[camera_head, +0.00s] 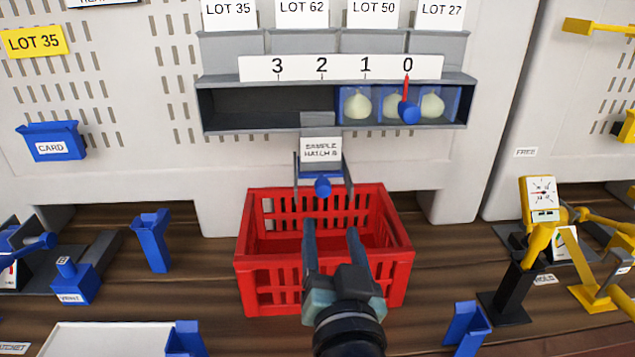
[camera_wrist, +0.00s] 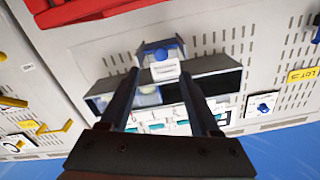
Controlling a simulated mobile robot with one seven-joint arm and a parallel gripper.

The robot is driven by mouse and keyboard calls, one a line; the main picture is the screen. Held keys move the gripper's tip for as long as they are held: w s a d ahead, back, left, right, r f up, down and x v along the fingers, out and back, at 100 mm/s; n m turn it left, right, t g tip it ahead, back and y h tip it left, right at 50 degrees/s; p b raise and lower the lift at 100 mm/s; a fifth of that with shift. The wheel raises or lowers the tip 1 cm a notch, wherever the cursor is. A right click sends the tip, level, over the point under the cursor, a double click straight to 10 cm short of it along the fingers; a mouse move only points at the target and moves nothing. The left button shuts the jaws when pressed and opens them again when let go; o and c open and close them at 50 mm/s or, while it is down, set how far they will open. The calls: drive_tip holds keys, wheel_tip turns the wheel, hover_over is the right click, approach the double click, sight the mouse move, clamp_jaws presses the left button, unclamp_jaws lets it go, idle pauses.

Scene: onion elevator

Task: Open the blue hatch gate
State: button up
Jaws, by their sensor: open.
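The blue hatch gate (camera_head: 309,181) sits in a grey frame under the label "SAMPLE HATCH B" (camera_head: 321,150), with a round blue knob (camera_head: 322,187) at its front. It looks lowered. In the wrist view the picture is turned over, and the knob (camera_wrist: 161,54) shows just beyond my fingertips. My gripper (camera_head: 331,229) is open and empty, in front of and below the knob in the head view, over the red crate. In the wrist view the gap of my gripper (camera_wrist: 159,75) lines up roughly with the knob. I see no contact with the gate.
The red crate (camera_head: 262,265) stands below the hatch. Above it, a grey shelf (camera_head: 225,124) holds three pale onions in blue boxes. A scale (camera_head: 300,67) has its red pointer at 0 with a blue knob (camera_head: 409,112). Blue holders and yellow fixtures stand to the sides.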

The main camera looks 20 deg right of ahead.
sight(324, 192)
drive_tip(key=p+x, duration=0.3)
drive_tip(key=x, duration=0.9)
drive_tip(key=shift+w+r, duration=0.1)
drive_tip(key=shift+w, duration=0.2)
clamp_jaws()
idle(1.0)
